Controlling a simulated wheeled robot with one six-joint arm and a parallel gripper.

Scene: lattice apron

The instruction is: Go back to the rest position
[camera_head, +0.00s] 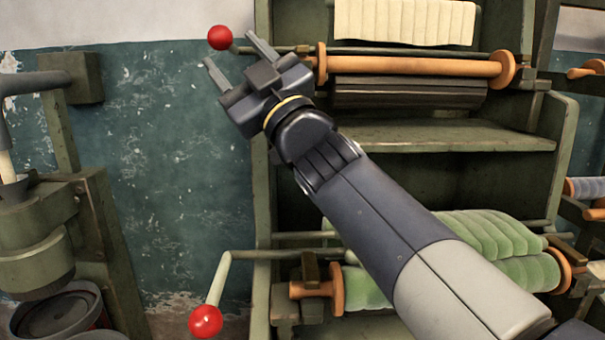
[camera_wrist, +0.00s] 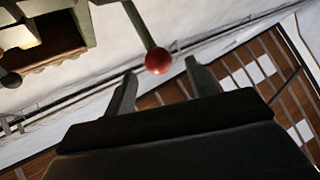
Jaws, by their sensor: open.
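My gripper (camera_head: 236,56) is open and empty at the upper left of the machine in the head view. Its two fingers are spread and point up and left. A red ball knob (camera_head: 220,38) shows just beyond the fingertips. In the wrist view, the red knob (camera_wrist: 158,61) hangs on a green lever between and beyond the open fingers of my gripper (camera_wrist: 158,85). I cannot tell whether any finger touches the knob. My arm reaches in from the lower right of the head view.
The green loom-like frame (camera_head: 262,190) carries a wooden roller (camera_head: 420,67) and a green cloth roll (camera_head: 490,235). A second red knob (camera_head: 206,321) sits low on a crank. A green machine (camera_head: 38,240) stands at the left. The wall area (camera_head: 165,150) between them is clear.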

